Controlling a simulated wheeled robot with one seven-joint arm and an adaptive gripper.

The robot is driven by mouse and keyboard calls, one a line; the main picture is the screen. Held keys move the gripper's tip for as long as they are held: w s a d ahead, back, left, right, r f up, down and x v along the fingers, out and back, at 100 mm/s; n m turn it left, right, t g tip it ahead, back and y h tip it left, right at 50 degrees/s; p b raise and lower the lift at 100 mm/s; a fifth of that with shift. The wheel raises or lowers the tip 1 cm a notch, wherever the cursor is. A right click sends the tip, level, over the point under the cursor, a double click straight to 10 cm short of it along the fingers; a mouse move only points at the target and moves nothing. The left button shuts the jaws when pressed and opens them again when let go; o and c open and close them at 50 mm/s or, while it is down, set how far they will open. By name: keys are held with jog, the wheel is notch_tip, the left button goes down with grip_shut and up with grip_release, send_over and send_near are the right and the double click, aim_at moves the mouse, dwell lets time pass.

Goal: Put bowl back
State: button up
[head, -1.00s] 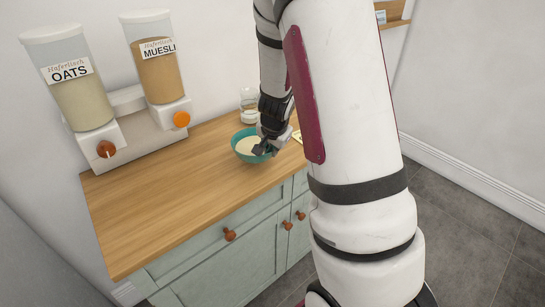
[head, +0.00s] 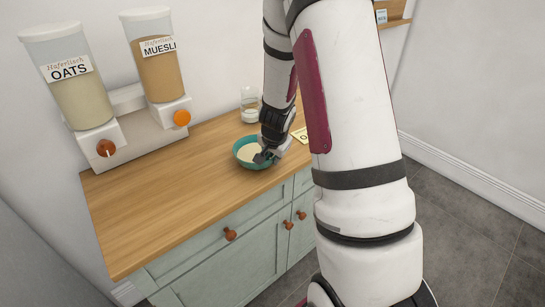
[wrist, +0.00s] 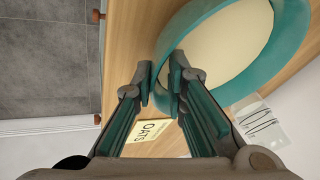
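The teal bowl (head: 240,161) is at the right part of the wooden counter, upright, with a pale cream inside or content. It also shows in the wrist view (wrist: 290,45). My gripper (head: 265,157) is at the bowl's near right rim. In the wrist view the fingers (wrist: 160,82) stand on either side of the rim wall, one outside and one inside, closed on it. I cannot tell whether the bowl's base touches the counter or is slightly above it.
Oats (head: 82,100) and muesli (head: 158,75) dispensers stand at the back left of the wooden counter (head: 165,205). A glass jar (head: 250,105) stands behind the bowl. A yellow OATS card (wrist: 150,132) lies beside it. The counter's left and front are clear.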

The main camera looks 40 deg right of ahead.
jog(key=shift+r, duration=0.1)
jog(key=p+v, duration=0.4)
jog(key=v, duration=0.8)
jog(key=s+a+r+n+t+y, duration=0.1)
jog(key=s+a+r+n+y, duration=0.45)
jog(key=a+r, duration=0.9)
jog(key=s+a+r+n+h, duration=0.1)
jog(key=s+r+n, duration=0.1)
jog(key=s, duration=0.3)
jog(key=s+a+r+n, duration=0.2)
jog(key=s+n, duration=0.2)
jog(key=s, duration=0.2)
jog(key=s+a+r+n+h, duration=0.1)
jog(key=s+a+n, duration=0.1)
jog(key=s, duration=0.4)
jog(key=shift+a+r+n+h, duration=0.1)
jog(key=shift+r+n+h, duration=0.25)
jog(key=shift+r+n, duration=0.1)
jog(key=shift+w, duration=0.1)
